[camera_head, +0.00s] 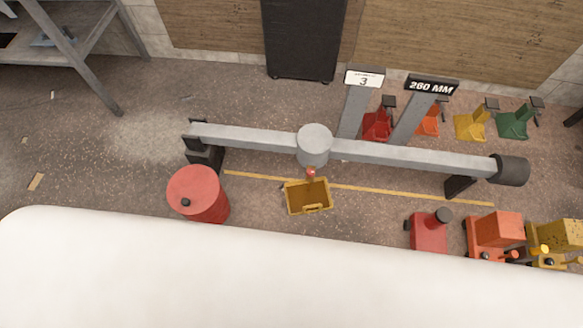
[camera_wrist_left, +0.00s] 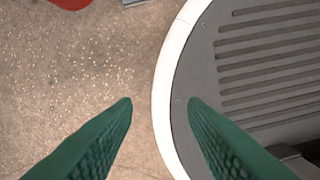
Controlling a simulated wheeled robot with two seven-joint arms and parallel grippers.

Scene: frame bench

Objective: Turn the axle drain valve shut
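The axle (camera_head: 250,138) is a long grey beam held above the floor, with a round grey housing (camera_head: 314,147) near its middle. A small red knob (camera_head: 311,173), which looks like the drain valve, sits at the housing's lower front. A yellow tray (camera_head: 308,207) stands on the floor just below it. My left gripper (camera_wrist_left: 160,103) shows in the left wrist view as two green fingers, spread apart with nothing between them, above floor and a white-rimmed grooved grey surface. Neither gripper shows in the head view, and the valve is not in the wrist view.
A red drum (camera_head: 198,195) stands left of the tray. Red (camera_head: 429,232), orange (camera_head: 497,230) and yellow (camera_head: 556,242) units stand at the right front. Coloured stands (camera_head: 471,126) and a black cabinet (camera_head: 302,40) are behind the axle. A grey bench (camera_head: 92,45) is at upper left.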

